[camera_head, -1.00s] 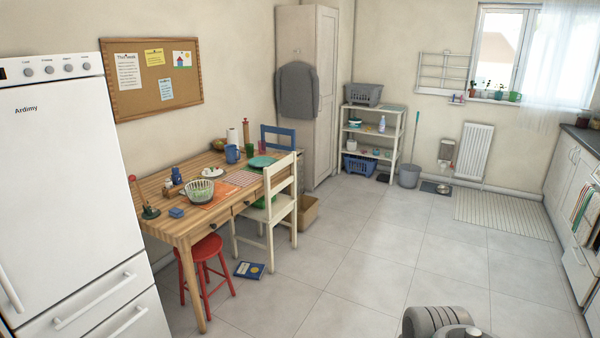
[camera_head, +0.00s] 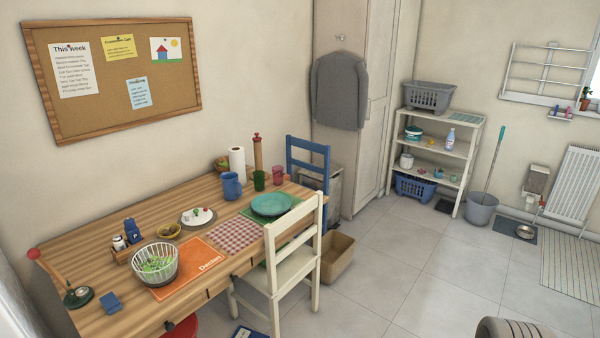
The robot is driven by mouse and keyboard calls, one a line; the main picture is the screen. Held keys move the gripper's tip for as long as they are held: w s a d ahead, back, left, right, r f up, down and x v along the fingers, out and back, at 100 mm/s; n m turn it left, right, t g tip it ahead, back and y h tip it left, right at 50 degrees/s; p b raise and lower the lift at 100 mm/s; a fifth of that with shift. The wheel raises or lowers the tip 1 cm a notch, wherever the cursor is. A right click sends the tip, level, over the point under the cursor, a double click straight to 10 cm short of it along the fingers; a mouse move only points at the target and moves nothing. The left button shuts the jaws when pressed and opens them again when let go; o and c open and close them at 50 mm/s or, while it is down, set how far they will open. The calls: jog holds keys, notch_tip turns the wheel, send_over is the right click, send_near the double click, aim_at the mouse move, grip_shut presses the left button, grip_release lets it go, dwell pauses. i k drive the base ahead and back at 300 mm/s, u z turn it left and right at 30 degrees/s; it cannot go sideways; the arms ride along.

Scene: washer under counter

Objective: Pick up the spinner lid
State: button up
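I cannot clearly identify the spinner lid. A white slatted spinner basket (camera_head: 155,264) with green leaves stands uncovered at the front left of the wooden table. Left of it, near the table edge, is a dark green round piece (camera_head: 78,297) with a thin rod and a red ball; I cannot tell whether it is the lid. A round white item (camera_head: 198,216) with red and green bits lies behind the basket, likely a plate with food. My gripper is not in view; only a grey ribbed part of my arm shows at the bottom right.
The wooden table (camera_head: 95,322) also holds an orange mat (camera_head: 205,255), a blue mug (camera_head: 231,186), a teal plate (camera_head: 271,204) and a blue block (camera_head: 111,303). A cream chair (camera_head: 300,255) and a red stool (camera_head: 182,328) stand at its front.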

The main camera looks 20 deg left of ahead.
aim_at(200, 219)
jog(key=u, duration=0.2)
jog(key=i, duration=1.3)
jog(key=u, duration=1.05)
jog(key=i, duration=0.8)
jog(key=u, duration=1.55)
jog(key=i, duration=0.8)
jog(key=u, duration=0.45)
